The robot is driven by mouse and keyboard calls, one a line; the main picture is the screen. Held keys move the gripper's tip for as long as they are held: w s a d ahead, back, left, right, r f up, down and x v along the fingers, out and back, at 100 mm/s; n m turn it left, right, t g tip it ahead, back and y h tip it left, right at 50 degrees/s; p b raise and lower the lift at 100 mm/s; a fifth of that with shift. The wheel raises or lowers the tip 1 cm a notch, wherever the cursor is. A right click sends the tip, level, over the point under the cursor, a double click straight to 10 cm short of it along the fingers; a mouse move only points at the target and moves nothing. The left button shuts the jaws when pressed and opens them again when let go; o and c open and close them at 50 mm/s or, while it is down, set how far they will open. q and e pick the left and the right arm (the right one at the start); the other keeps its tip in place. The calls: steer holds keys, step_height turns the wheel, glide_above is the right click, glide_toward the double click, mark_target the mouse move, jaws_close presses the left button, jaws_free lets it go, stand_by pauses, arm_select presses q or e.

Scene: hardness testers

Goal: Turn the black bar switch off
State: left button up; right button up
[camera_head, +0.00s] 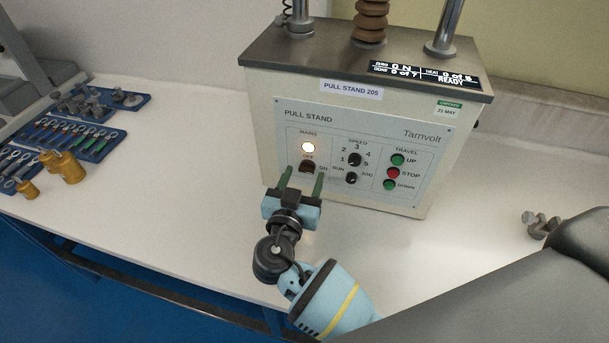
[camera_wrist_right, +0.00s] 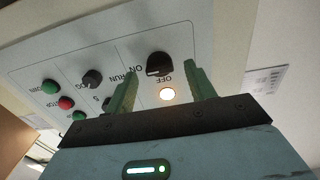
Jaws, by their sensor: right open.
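The pull stand (camera_head: 270,130) is a cream cabinet on the bench. Its black bar switch (camera_head: 307,167) sits on the front panel below a lit MAINS lamp (camera_head: 308,147), with OFF above it and ON to its right. In the right wrist view the switch (camera_wrist_right: 159,64) shows between the fingers; its bar seems to lie towards ON, and the lamp (camera_wrist_right: 167,95) glows. My right gripper (camera_head: 301,177) is open, its green fingers pointing at the panel on either side of the switch. I cannot tell whether they touch it. My left gripper is out of view.
Speed knobs (camera_head: 354,160) and green and red travel buttons (camera_head: 393,173) are to the right on the panel. Blue tool trays (camera_head: 112,138) and brass weights (camera_head: 70,168) lie at left. A grey metal part (camera_head: 541,224) lies at right. Bench space in front is clear.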

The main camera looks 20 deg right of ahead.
steer(key=shift+w+d, duration=0.3)
steer(key=shift+w, duration=0.05)
steer(key=shift+c, duration=0.3)
steer(key=c, duration=0.9)
